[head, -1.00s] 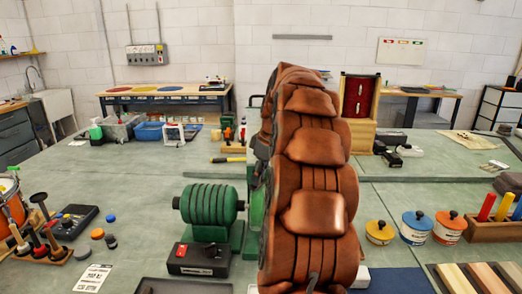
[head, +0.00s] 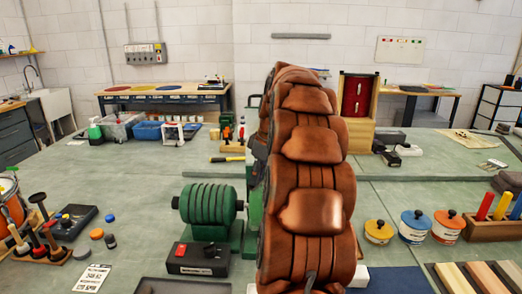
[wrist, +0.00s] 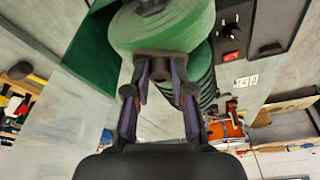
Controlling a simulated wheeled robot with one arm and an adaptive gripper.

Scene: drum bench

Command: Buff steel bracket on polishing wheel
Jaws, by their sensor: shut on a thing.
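My gripper (wrist: 160,82) shows in the wrist view with its two fingers closed on a small dark piece, the steel bracket (wrist: 160,54). The bracket lies across the fingertips and overlaps the rim of a pale green round wheel (wrist: 172,28); I cannot tell whether they touch. The ribbed green motor body (head: 208,205) of the polishing machine stands on the bench in the head view. There my copper-coloured arm hides the gripper, the bracket and most of the wheel side.
A black switch box with a red switch (head: 198,258) stands in front of the motor. Yellow, blue and orange-red tins (head: 416,227) stand right of my arm, near wood strips (head: 480,277). Mallets in a rack (head: 40,240) stand at left. The bench (head: 140,180) has clear room left of the motor.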

